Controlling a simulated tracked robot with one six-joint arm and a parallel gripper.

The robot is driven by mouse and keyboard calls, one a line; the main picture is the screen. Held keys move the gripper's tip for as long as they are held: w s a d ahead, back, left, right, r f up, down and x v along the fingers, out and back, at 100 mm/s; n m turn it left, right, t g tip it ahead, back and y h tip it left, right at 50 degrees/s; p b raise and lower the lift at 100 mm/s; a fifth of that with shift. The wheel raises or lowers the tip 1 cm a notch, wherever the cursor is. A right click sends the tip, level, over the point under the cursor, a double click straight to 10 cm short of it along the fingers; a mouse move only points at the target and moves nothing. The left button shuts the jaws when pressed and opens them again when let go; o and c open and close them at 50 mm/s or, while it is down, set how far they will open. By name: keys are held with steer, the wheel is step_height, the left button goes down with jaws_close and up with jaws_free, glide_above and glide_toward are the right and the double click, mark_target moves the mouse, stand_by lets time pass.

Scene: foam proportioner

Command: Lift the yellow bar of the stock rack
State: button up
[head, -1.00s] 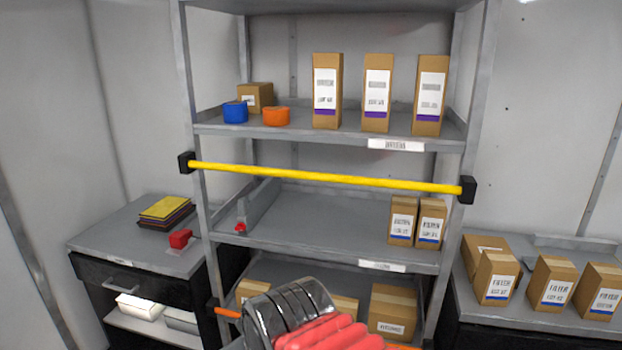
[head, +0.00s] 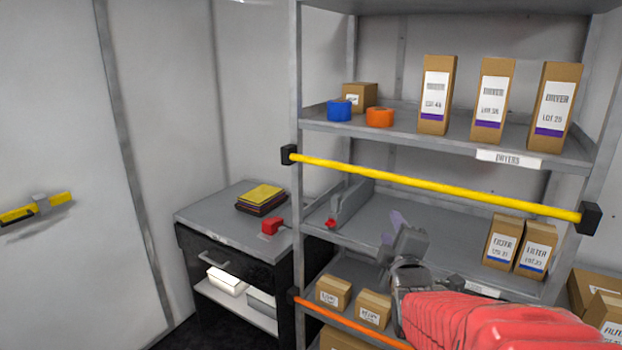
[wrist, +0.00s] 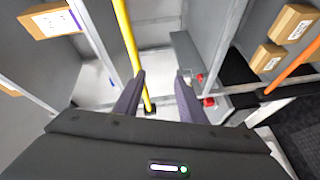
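The yellow bar (head: 430,186) runs across the front of the stock rack (head: 297,110), between black brackets on its two posts, above the middle shelf. My gripper (head: 392,228) is just below the bar in the head view, in front of the middle shelf. In the wrist view its two purple-grey fingers (wrist: 160,78) are apart with nothing gripped. The yellow bar (wrist: 133,50) runs lengthwise through the wrist view, close to the left finger and partly within the gap. I cannot tell the depth between bar and fingers.
An orange bar (head: 345,320) crosses the rack lower down. A side cabinet (head: 215,215) stands left. A wall with a yellow handle (head: 35,207) is farther left.

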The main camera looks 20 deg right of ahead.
steer(key=s+d+r+n+t+h, duration=0.1)
steer(key=d+r+n+h, duration=0.1)
steer(key=d, duration=0.4)
steer(key=shift+r+n+t, duration=0.35)
steer(key=shift+n+t, duration=0.05)
steer(key=shift+n, duration=0.1)
